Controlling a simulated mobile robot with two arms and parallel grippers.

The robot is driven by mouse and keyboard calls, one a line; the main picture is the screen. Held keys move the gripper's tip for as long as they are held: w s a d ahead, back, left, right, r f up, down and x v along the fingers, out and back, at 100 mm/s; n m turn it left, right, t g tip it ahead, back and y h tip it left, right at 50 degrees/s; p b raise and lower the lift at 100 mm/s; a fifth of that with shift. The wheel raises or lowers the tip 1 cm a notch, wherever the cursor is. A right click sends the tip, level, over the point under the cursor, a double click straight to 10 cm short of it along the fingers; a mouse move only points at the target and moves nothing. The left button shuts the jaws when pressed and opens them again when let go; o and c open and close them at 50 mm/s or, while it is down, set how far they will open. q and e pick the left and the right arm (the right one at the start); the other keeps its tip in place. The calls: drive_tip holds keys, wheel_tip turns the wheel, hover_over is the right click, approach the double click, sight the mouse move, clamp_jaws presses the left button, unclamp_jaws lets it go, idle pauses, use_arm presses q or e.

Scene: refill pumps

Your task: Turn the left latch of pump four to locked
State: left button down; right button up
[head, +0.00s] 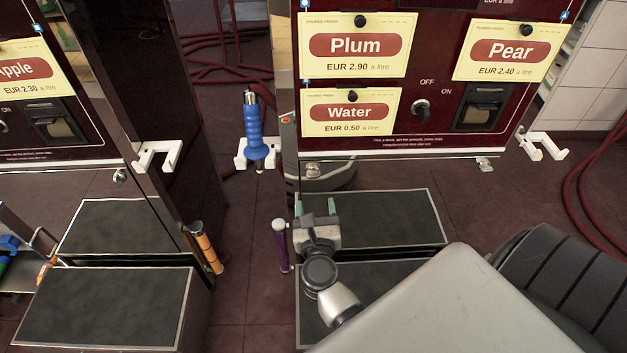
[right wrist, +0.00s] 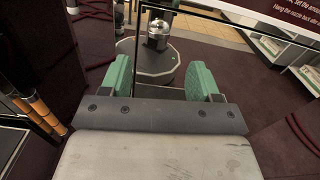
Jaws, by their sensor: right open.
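The pump with the Plum, Pear and Water labels (head: 405,100) stands at the centre right; no pump number is legible. Its small metal left latch (head: 313,170) sits at the lower left of its front, and another latch (head: 486,164) at the lower right. Whether the left latch is locked cannot be told. My right gripper (head: 316,206) is open and empty, below and apart from the left latch. In the right wrist view its green fingertips (right wrist: 161,82) are spread, with a shiny metal fitting (right wrist: 157,35) ahead between them. My left gripper is not in view.
A blue nozzle (head: 253,135) hangs at the pump's left side, and a white holder (head: 545,146) juts out at its right. Dark-topped steps (head: 375,217) lie below. An orange-banded cylinder (head: 205,247) and a purple one (head: 281,247) stand to the left.

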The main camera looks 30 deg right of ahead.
sight(313, 177)
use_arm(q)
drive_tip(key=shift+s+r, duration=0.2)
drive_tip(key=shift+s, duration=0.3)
use_arm(e)
drive_tip(key=x, duration=0.9)
drive_tip(key=shift+w, duration=0.15)
drive_tip(key=shift+c, duration=0.4)
drive_tip(key=c, duration=0.9)
use_arm(q)
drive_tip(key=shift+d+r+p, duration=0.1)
drive_tip(key=shift+p, duration=0.25)
use_arm(e)
drive_tip(key=shift+o, duration=0.2)
